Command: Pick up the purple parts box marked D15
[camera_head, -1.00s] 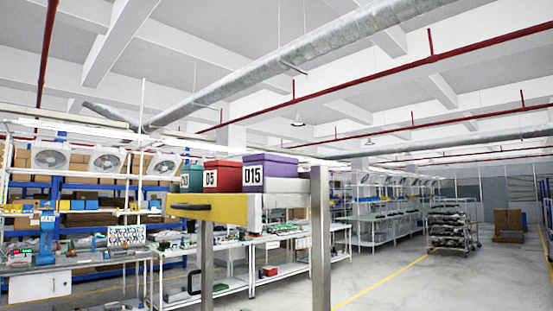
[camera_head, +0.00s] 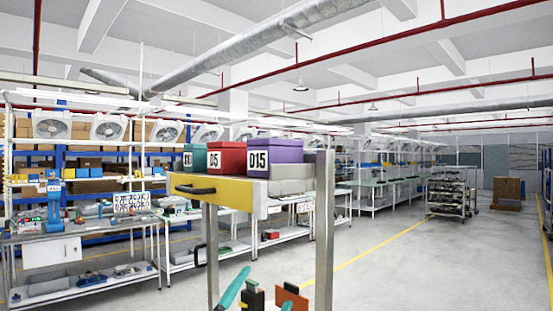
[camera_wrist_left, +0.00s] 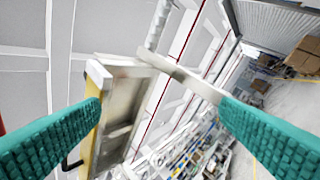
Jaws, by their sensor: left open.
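The purple parts box marked D15 (camera_head: 273,152) stands upright at the right end of a row on a raised shelf with a yellow front (camera_head: 215,190). The red box marked D5 (camera_head: 229,160) is just left of it. A teal box (camera_head: 195,158) stands at the far left of the row. My left gripper (camera_head: 258,288) is low at the bottom of the head view, below the shelf and apart from the boxes. That view shows the shelf (camera_wrist_left: 125,100) from below; D15 is not visible there.
Metal posts (camera_head: 324,230) hold up the shelf, and the right one stands close to D15. A black handle (camera_head: 195,189) sticks out of the yellow front. Workbenches (camera_head: 80,235) stand behind on the left. The floor (camera_head: 420,265) at right is open.

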